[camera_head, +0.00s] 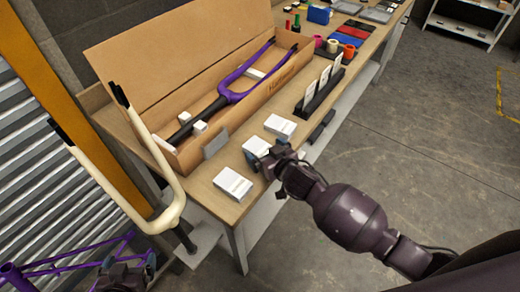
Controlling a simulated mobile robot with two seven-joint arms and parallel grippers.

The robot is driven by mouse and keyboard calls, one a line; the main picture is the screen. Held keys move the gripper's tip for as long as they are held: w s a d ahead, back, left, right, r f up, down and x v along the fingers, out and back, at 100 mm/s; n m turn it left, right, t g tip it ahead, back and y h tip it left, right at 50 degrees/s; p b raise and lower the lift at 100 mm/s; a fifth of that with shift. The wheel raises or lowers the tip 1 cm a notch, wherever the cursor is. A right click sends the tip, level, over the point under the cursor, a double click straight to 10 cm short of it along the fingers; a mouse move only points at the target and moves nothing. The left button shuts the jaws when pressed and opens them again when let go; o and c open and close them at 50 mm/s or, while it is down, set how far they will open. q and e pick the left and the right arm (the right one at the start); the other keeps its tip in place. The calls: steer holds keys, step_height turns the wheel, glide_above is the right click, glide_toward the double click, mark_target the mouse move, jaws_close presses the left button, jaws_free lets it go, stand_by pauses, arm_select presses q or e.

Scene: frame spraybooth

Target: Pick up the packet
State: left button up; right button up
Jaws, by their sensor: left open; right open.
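Several white packets lie on the wooden bench (203,190). One packet (232,183) lies flat near the bench's near end, another packet (257,146) is just behind my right gripper, and a further packet (280,125) lies farther back. My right gripper (258,160) is open, low over the bench edge between the nearest packet and the middle one. I cannot tell whether it touches the middle packet. My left gripper (127,268) is open and empty at the bottom left, below and away from the bench.
An open cardboard box (240,115) holding a purple fork (240,85) lies along the bench's left side. A cream fork (165,215) stands in front of the bench at left. A black rack (318,95) holds white cards. Concrete floor (430,150) is clear at right.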

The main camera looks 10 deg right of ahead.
mark_target(265, 151)
steer(key=shift+w+a+f, duration=0.2)
steer(key=shift+w+a, duration=0.05)
steer(key=shift+w, duration=0.2)
steer(key=shift+c, duration=0.5)
steer(key=c, duration=1)
steer(key=shift+r, duration=0.55)
step_height(265, 151, up, 19)
steer(key=shift+d+f+p, duration=0.1)
steer(key=shift+p, duration=1)
steer(key=shift+c, duration=0.2)
